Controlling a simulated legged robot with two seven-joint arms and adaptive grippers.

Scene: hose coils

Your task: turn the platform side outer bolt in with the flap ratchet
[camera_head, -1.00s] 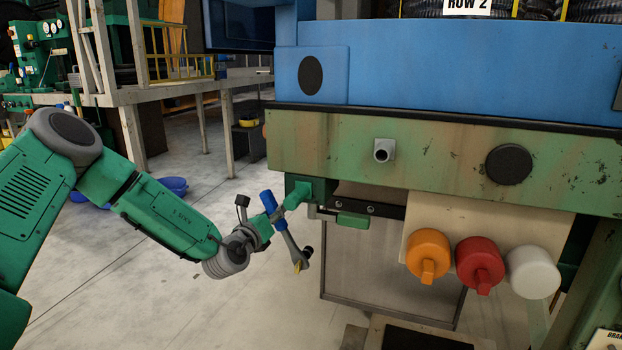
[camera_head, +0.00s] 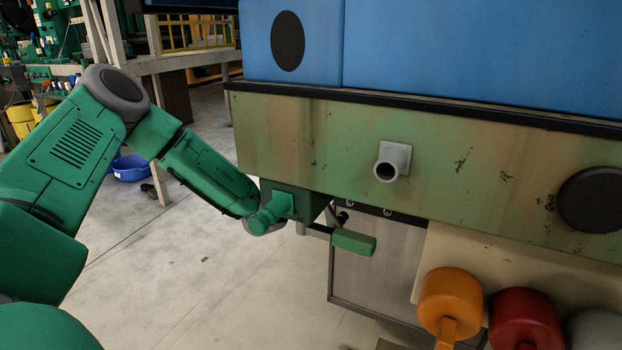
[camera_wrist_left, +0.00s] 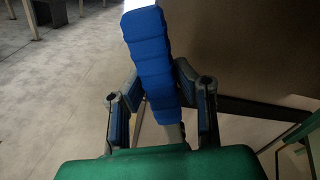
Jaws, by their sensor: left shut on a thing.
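The ratchet's blue ribbed handle (camera_wrist_left: 150,50) stands between the fingers of my left gripper (camera_wrist_left: 160,85) in the left wrist view. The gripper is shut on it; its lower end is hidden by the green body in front. In the head view my left arm (camera_head: 205,170) reaches to a green block (camera_head: 290,200) with a green cylinder (camera_head: 268,212) under the beam. The gripper and ratchet are mostly hidden there. Small bolt heads, one clear (camera_head: 388,212), show along the beam's underside. I cannot tell which is the outer bolt or whether the ratchet touches one.
A weathered green beam (camera_head: 300,140) with a grey pipe stub (camera_head: 391,163) runs across, under a blue panel (camera_head: 400,50). A green grip (camera_head: 353,242) hangs below it. Orange (camera_head: 450,297) and red (camera_head: 522,318) knobs sit lower right.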

